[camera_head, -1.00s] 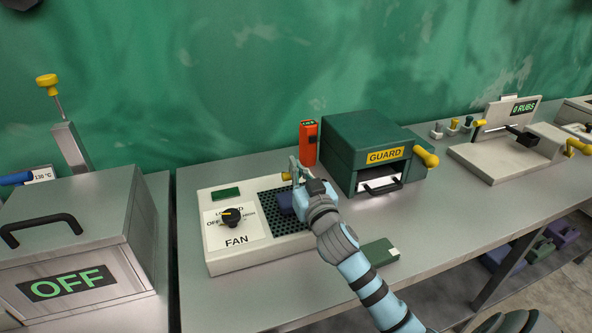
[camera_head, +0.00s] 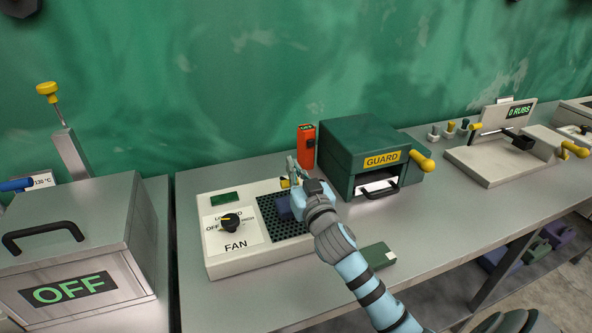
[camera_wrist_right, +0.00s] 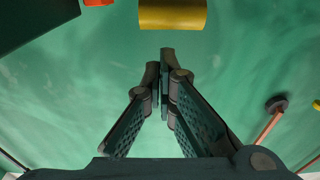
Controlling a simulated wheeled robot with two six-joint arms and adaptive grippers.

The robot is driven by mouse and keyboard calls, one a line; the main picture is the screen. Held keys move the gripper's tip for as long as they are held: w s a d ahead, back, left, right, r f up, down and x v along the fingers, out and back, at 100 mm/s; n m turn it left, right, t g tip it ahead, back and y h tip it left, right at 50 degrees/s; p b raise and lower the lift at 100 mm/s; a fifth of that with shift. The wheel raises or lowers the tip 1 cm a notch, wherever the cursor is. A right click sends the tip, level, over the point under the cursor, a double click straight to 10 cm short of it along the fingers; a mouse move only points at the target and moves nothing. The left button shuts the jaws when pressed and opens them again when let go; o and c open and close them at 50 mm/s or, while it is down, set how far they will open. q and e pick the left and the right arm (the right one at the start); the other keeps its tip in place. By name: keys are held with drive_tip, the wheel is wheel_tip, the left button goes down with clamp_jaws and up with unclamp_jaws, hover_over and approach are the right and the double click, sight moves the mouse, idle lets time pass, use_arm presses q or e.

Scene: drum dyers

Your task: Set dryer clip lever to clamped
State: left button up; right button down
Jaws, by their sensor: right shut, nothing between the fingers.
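The dryer is the white fan unit (camera_head: 222,262) with a black dial (camera_head: 230,222), a FAN label and a black perforated grille (camera_head: 268,212). The yellow end of the clip lever (camera_head: 285,183) shows at the grille's back right, just left of my right gripper (camera_head: 291,164). In the right wrist view a yellow cylinder (camera_wrist_right: 172,14), likely this lever end, lies beyond the fingertips with a gap. My right gripper is shut and empty. The rest of the lever is hidden. My left gripper is not in view.
An orange device (camera_head: 306,148) stands behind the gripper. A green GUARD box (camera_head: 352,150) with a yellow handle (camera_head: 423,160) is close on the right. A small green block (camera_head: 376,257) lies near my forearm. A steel OFF box (camera_head: 75,235) is at left.

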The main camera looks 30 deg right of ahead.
drive_tip(key=r+p, duration=0.1)
drive_tip(key=r, duration=0.2)
drive_tip(key=shift+w+r+p, duration=0.1)
drive_tip(key=shift+w+p, duration=0.1)
drive_tip(key=shift+p, duration=0.2)
drive_tip(key=shift+s+a+f+b, duration=0.15)
drive_tip(key=shift+s+f+b, duration=0.75)
drive_tip(key=shift+f, duration=0.35)
drive_tip(key=s+f, duration=0.1)
drive_tip(key=s, duration=0.1)
drive_tip(key=s+a+b, duration=0.1)
drive_tip(key=s, duration=0.1)
drive_tip(key=s+f, duration=0.1)
drive_tip(key=s, duration=0.2)
drive_tip(key=shift+a+f+b, duration=0.35)
drive_tip(key=shift+a+b, duration=0.05)
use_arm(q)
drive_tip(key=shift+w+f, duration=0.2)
use_arm(e)
drive_tip(key=shift+s+d, duration=0.1)
